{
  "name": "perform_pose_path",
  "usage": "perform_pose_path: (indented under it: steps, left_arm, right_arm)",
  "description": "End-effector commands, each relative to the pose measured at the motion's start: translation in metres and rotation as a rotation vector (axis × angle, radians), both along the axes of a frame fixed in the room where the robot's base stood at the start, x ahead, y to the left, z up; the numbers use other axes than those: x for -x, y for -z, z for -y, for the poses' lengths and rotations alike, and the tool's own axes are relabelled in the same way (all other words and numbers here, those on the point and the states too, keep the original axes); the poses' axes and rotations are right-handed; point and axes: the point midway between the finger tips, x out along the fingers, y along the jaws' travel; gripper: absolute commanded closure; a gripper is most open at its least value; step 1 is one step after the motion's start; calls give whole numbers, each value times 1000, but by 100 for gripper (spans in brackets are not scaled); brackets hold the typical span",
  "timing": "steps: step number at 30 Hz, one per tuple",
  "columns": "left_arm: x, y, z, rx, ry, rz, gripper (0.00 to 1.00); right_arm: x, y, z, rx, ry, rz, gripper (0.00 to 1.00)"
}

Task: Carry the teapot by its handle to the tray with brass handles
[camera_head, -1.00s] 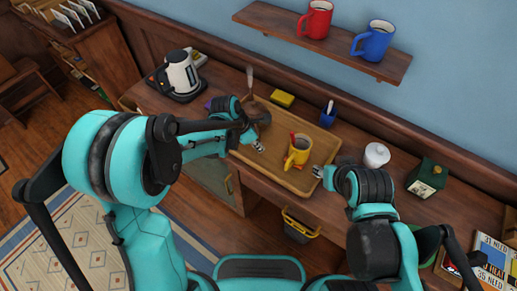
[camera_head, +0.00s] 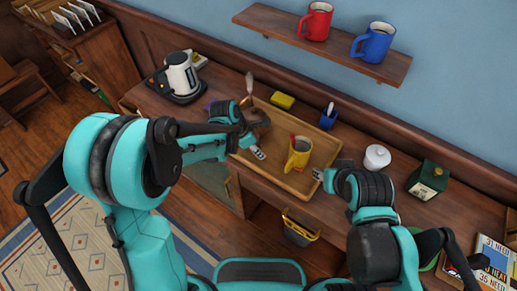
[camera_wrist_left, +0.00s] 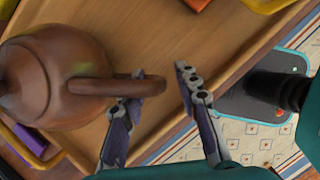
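In the head view the teapot (camera_head: 263,114) is mostly hidden behind my left gripper (camera_head: 257,152). My left gripper (camera_wrist_left: 160,95) is open, one finger overlapping the handle's lower side and the other apart from it to the right. The tray (camera_head: 272,173) lies on the desk; a brass handle (camera_wrist_left: 50,160) shows at its left end. My right gripper (camera_head: 318,174) is by the tray's right edge; its opening is unclear.
A kettle (camera_head: 181,75) is at left. A yellow block (camera_head: 283,100), blue cup (camera_head: 328,117), white jar (camera_head: 377,157) and green box (camera_head: 428,180) stand around the tray. A shelf (camera_head: 330,45) hangs above.

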Motion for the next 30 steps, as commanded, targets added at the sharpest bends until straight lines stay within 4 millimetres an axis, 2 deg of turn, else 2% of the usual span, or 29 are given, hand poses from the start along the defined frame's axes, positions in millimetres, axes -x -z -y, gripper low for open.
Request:
perform_pose_path:
  steps: [6,12,16,23,26,30]
  left_arm:
    - [8,-47,-17,0,-2,-1,68]
    - [15,-83,-31,0,-1,0,68]
    - [17,-97,-36,0,-1,0,68]
    - [20,-104,-40,-4,10,8,68]
    - [27,-113,-47,-35,87,61,68]
    - [53,-138,-70,-164,361,233,68]
  right_arm:
    - [0,-20,0,0,0,0,60]
    - [0,-33,0,0,0,0,60]
    - [0,-37,0,0,0,0,60]
    - [0,-38,0,0,0,0,60]
    - [0,-38,0,0,0,0,60]
    - [0,-38,0,0,0,0,60]
